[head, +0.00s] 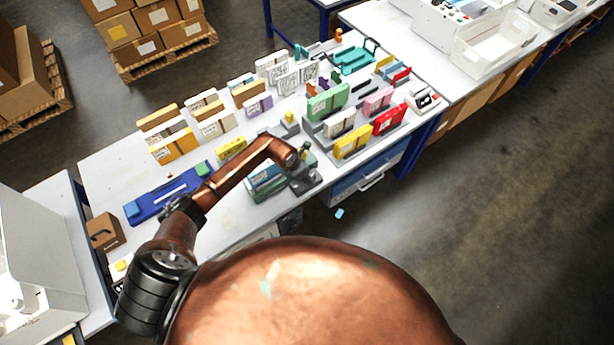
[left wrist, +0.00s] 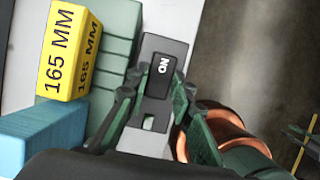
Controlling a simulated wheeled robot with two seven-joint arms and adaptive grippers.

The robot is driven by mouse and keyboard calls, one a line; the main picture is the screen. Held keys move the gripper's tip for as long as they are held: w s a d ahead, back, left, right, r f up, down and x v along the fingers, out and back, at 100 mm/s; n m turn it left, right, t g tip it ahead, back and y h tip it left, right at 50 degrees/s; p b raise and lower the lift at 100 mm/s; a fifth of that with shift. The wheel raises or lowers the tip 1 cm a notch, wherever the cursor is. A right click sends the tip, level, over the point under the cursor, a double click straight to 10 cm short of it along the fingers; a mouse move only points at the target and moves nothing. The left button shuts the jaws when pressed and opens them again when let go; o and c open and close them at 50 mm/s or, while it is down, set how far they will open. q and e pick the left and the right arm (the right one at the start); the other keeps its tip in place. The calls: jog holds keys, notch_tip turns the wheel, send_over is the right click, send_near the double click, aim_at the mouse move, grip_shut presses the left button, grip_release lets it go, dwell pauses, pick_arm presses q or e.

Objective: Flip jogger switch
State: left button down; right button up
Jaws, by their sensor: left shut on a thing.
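A grey switch housing (left wrist: 165,45) with a black rocker-like switch (left wrist: 161,76) bearing white lettering fills the middle of the left wrist view. My left gripper (left wrist: 155,95) has its dark green fingers on either side of it and is shut on the switch housing. In the head view my left gripper (head: 303,162) is over the dark grey block at the front edge of the table, beside a teal-green machine (head: 266,184). The arm and fingers partly hide the block there. I cannot tell the switch's position.
A yellow block (left wrist: 62,50) marked 165 MM stands beside green and blue pieces (left wrist: 45,135). Rows of coloured cartons and files, such as a green one (head: 328,101), stand behind the arm. A blue tray-like mat (head: 172,196) lies left.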

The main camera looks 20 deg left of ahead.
pick_arm(q)
jog(key=shift+w+d+r+g, duration=0.1)
jog(key=shift+w+g, duration=0.05)
jog(key=shift+g, duration=0.15)
jog(key=shift+w+d+g+y+b, duration=0.1)
jog(key=shift+w+g+y+b, duration=0.1)
jog(key=shift+g+y+b, duration=0.35)
jog(key=shift+w+d+g+y+b, duration=0.2)
jog(key=shift+g+y+b, duration=0.45)
jog(key=shift+b, duration=0.3)
jog(key=shift+g+b, duration=0.4)
jog(key=shift+b, duration=0.05)
jog(key=c, duration=2)
grip_release()
jog(key=shift+o, duration=0.2)
notch_tip(320, 180, up, 12)
jog(key=shift+w+d, duration=0.15)
jog(key=shift+w, duration=0.05)
